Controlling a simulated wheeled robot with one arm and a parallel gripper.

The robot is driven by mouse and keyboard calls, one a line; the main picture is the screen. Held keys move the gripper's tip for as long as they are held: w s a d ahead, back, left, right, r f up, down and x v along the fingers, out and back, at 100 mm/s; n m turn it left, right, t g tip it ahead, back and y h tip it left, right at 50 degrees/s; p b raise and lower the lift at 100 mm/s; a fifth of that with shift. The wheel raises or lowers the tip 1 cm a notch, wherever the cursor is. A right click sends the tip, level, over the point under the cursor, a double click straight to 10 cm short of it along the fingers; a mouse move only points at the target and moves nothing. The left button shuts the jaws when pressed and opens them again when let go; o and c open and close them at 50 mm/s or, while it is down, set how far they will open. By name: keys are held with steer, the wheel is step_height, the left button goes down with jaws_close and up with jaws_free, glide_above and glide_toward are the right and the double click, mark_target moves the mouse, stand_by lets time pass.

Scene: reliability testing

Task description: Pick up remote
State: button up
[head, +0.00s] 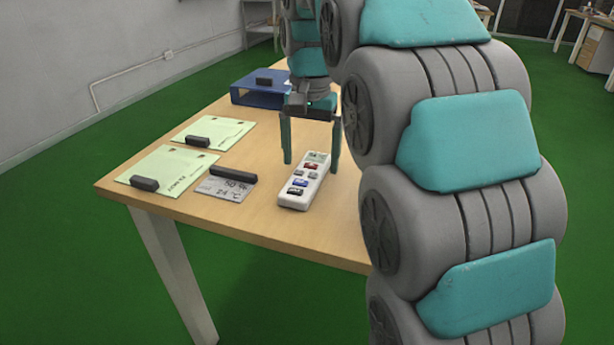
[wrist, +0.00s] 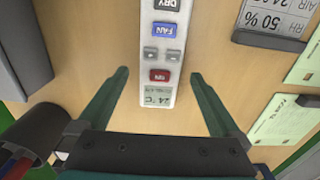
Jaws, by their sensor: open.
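The remote (head: 303,182) is white with a small display and red, grey, blue and dark buttons. It lies flat on the wooden table (head: 262,219) near the front edge. In the wrist view the remote (wrist: 164,58) runs from the top edge down between the fingers, its display end closest to my gripper. My gripper (head: 312,165) points down over the display end in the head view. In the wrist view my gripper (wrist: 160,85) is open, one finger on each side of the remote, with gaps on both sides.
A grey card with a dark bar (head: 228,184) lies left of the remote. Two pale green sheets (head: 168,169) with dark blocks on them lie farther left. A blue tray (head: 260,93) stands at the back. Bare tabletop surrounds the remote's front end.

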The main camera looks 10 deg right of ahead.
steer(key=shift+f, duration=0.85)
steer(key=shift+c, duration=0.2)
steer(key=c, duration=1.5)
